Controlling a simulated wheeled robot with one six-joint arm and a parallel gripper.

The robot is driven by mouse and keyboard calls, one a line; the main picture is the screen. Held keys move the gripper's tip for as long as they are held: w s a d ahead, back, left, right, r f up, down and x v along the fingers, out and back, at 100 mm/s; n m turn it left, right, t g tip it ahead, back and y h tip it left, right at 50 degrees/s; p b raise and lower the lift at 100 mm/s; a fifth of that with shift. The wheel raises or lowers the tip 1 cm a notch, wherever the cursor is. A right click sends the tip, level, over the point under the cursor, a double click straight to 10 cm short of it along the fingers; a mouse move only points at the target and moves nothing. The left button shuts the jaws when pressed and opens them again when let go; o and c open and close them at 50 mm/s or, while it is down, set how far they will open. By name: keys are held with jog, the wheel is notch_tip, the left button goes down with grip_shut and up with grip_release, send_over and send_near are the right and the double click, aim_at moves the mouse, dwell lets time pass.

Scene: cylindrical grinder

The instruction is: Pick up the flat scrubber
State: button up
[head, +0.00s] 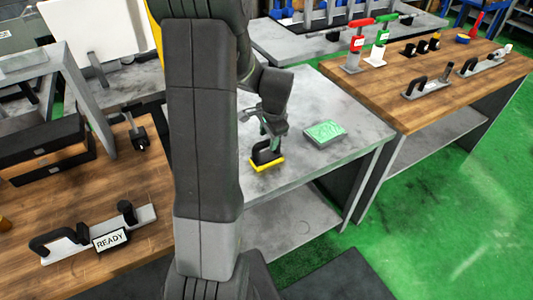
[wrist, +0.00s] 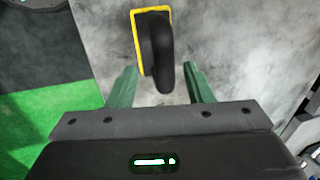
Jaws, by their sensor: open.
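The flat scrubber, with a yellow base and a black handle, lies on the grey table near its front left in the head view (head: 267,163). In the wrist view, its handle (wrist: 156,45) points toward my gripper, with the yellow base behind it. My gripper (wrist: 160,74) is open, with one green finger on each side of the handle's near end. A gap shows between the handle and each finger. In the head view, my gripper (head: 266,132) is just above the scrubber; its fingertips are hard to make out there.
A green-topped block (head: 325,132) lies on the grey table (head: 352,115) to the right of the scrubber. A wooden bench (head: 450,85) with tools stands at the right. Another wooden bench (head: 150,222) with a READY sign (head: 110,239) stands at the left.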

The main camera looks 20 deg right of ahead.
aim_at(266, 141)
jog(key=shift+w+a+f+p, duration=0.1)
jog(key=shift+w+f+p, duration=0.2)
jog(key=shift+f, duration=0.8)
jog(key=shift+w+a+f+p, duration=0.15)
jog(key=shift+w+f, duration=0.2)
jog(key=shift+f, duration=0.7)
jog(key=shift+c, duration=0.2)
grip_shut()
